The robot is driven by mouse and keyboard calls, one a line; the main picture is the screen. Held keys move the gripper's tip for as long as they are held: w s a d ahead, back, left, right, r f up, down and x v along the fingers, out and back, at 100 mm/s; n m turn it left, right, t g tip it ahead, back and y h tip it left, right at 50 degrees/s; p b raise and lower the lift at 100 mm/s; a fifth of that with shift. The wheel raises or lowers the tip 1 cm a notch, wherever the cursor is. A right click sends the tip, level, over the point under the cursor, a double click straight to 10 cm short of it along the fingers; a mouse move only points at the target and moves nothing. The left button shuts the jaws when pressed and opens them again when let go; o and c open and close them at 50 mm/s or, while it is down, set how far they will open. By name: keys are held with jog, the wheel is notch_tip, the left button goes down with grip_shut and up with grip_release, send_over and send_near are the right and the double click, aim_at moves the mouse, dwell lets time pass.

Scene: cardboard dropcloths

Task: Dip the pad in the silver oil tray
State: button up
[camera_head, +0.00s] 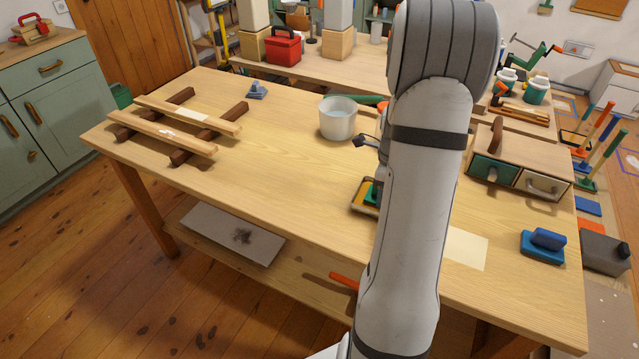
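My arm stands across the middle of the view and hides much of the table behind it. A small dark part at its left edge seems to belong to my gripper (367,143); its fingers cannot be made out. A shallow tray (359,209) with yellowish content shows partly left of my arm, with a green piece (374,194) in or over it. Whether this is the silver oil tray, and whether my gripper touches the green piece, I cannot tell. A blue pad with a raised grip (543,245) lies at the table's right end. A grey-blue pad (257,90) lies at the back left.
A white pot of pale liquid (338,119) stands mid-table. Boards on dark rails (190,116) lie at the left. A wooden box with green and pale fronts (518,165) stands at the right, near a pale sheet (466,249). The table's front left is clear.

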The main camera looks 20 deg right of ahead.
jog(key=shift+r, duration=0.1)
jog(key=shift+r+p, duration=1.35)
jog(key=shift+r, duration=0.5)
dwell(2.2)
notch_tip(320, 180, up, 5)
jog(key=p, duration=0.3)
jog(key=shift+r, duration=0.1)
